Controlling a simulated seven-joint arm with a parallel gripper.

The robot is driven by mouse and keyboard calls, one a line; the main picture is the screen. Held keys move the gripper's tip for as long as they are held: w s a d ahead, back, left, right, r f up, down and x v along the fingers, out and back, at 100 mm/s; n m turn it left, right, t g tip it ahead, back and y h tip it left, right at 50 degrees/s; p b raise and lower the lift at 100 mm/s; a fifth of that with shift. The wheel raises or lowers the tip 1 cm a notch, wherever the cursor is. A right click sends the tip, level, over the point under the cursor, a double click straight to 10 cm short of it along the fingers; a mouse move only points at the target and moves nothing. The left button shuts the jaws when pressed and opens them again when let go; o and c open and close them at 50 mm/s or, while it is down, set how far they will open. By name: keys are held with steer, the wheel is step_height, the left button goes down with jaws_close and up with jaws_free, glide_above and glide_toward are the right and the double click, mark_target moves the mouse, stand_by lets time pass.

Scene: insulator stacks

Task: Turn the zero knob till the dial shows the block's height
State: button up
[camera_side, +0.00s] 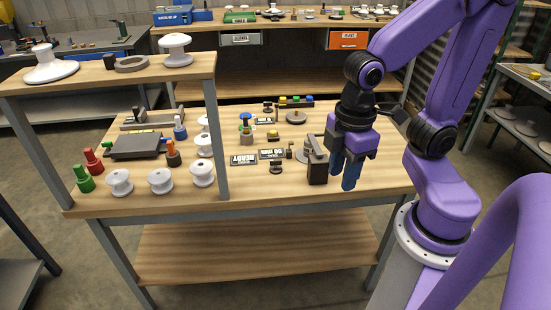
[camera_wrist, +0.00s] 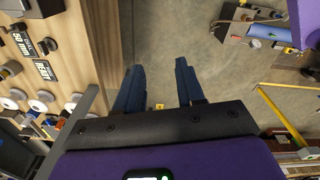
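My gripper (camera_side: 346,172) has blue fingers pointing down near the front right of the workbench. In the wrist view its fingers (camera_wrist: 158,85) stand apart with nothing between them. A dark upright block-shaped fixture (camera_side: 317,167) with a grey lever-like top stands just left of the fingers. A grey round part (camera_side: 304,152) shows partly behind this fixture. I cannot tell whether either belongs to the dial gauge. A small black knob-like part (camera_side: 276,168) stands further left. No dial reading is legible, and I cannot identify the zero knob or the measured block for certain.
Dark label plates, one reading READY (camera_side: 243,159), lie left of the fixture. White insulators (camera_side: 160,181) and coloured-handled pieces stand further left, under a raised shelf (camera_side: 110,75) with a grey post. The bench's front right corner (camera_side: 385,182) is bare.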

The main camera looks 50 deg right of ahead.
steer(key=w+m, duration=0.1)
steer(key=w, duration=0.9)
steer(key=m, duration=0.2)
glide_above(276, 160)
step_height(276, 160, down, 5)
step_height(276, 160, down, 17)
steer(key=shift+r, duration=0.1)
jaws_close()
